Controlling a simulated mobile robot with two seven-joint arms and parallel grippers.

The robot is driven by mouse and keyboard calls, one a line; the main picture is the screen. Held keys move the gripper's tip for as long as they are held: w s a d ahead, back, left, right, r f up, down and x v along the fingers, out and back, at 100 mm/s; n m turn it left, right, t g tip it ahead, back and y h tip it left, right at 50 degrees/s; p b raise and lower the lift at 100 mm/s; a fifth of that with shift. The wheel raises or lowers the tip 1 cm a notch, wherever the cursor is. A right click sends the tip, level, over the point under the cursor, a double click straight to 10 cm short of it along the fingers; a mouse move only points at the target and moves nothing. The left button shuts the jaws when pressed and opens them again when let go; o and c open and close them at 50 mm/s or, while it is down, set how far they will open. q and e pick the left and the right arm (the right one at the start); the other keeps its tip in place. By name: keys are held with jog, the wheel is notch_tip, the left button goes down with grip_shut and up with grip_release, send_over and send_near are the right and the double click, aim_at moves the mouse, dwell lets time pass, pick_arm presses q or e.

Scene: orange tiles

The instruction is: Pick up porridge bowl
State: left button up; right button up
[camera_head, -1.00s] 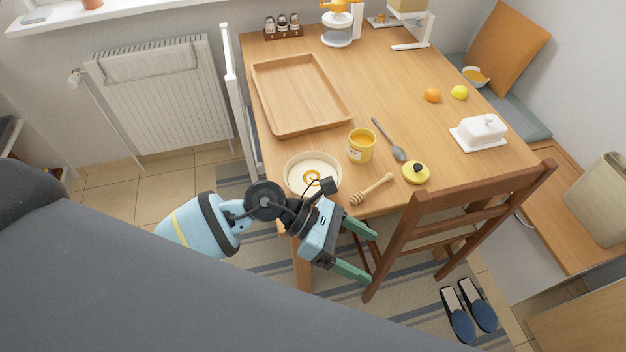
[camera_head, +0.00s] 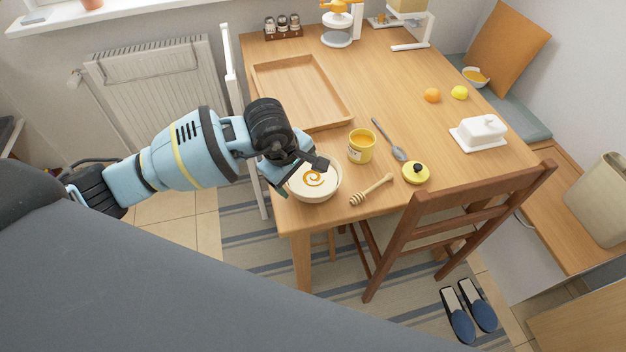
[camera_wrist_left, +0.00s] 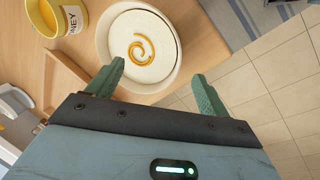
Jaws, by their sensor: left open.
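The porridge bowl (camera_head: 318,183) is a round cream bowl with an orange honey swirl on the porridge. It stands upright at the table's near left corner. In the left wrist view the bowl (camera_wrist_left: 140,48) lies just ahead of my fingers, its near rim reaching into the gap between them. My left gripper (camera_wrist_left: 158,70) is open and empty. In the head view the left gripper (camera_head: 280,176) is at the bowl's left side, partly covering its rim. I cannot tell whether a finger touches the bowl. My right gripper is not in view.
A spoon (camera_head: 388,139), yellow lid (camera_head: 415,173) and butter dish (camera_head: 480,131) are farther right. A wooden chair (camera_head: 470,199) stands at the near edge.

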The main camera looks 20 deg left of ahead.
aim_at(302, 187)
pick_arm(q)
jog(key=shift+a+x, duration=0.15)
jog(key=shift+x, duration=1.25)
jog(key=shift+a+x, duration=0.2)
jog(key=shift+x, duration=1.25)
jog(key=shift+c, duration=0.4)
